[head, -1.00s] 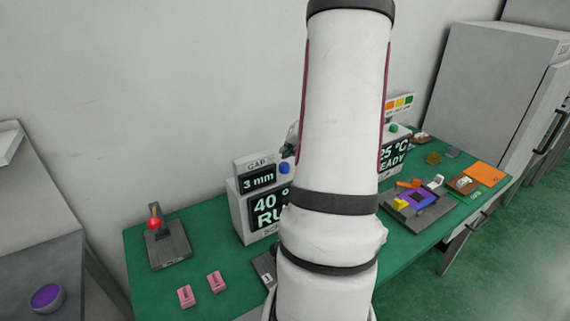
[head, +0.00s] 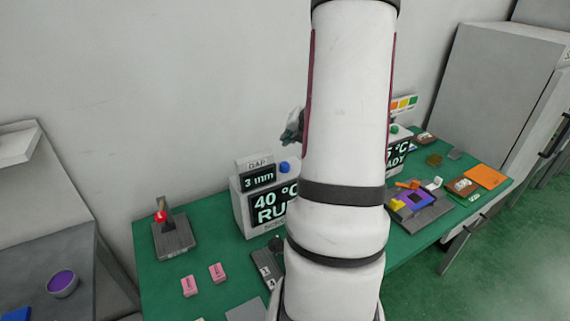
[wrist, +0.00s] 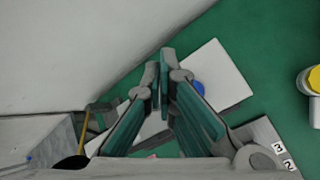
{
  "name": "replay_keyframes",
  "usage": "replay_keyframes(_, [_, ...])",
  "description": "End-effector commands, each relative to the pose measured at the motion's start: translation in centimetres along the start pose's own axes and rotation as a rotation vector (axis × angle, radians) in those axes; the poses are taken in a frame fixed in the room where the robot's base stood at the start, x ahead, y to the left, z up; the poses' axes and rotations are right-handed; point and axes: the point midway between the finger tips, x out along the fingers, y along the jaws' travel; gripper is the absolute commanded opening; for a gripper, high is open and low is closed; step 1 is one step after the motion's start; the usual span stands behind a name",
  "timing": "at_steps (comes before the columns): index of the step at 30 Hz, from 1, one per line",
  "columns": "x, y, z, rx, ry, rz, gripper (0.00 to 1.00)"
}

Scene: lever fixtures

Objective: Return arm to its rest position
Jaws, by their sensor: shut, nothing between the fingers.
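My gripper (head: 292,128) shows in the head view just left of my white arm, above the blue button on the display box. It also fills the middle of the wrist view (wrist: 164,68), where its two teal-padded fingers are shut with nothing between them. My arm is raised over the middle of the table and hides part of it. The lever fixture (head: 172,238) with a red knob (head: 161,216) stands at the table's left end. The display box (head: 262,205) reads 3 mm and 40 °C.
The green table (head: 215,300) carries two pink blocks (head: 203,278). A tray fixture with a purple piece (head: 412,199) and an orange sheet (head: 486,176) lie at right. A second display box (head: 399,148) is partly hidden. A grey cabinet (head: 490,85) stands behind right; the wall is behind.

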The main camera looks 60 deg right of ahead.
Motion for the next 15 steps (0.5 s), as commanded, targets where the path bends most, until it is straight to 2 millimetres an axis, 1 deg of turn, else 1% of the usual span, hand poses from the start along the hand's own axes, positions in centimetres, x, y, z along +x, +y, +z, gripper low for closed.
replay_keyframes(13, [-0.02, 0.00, 0.01, 0.000, 0.000, 0.000, 0.00])
replay_keyframes(15, [-0.07, 0.35, -0.06, -0.014, 0.002, 0.004, 0.00])
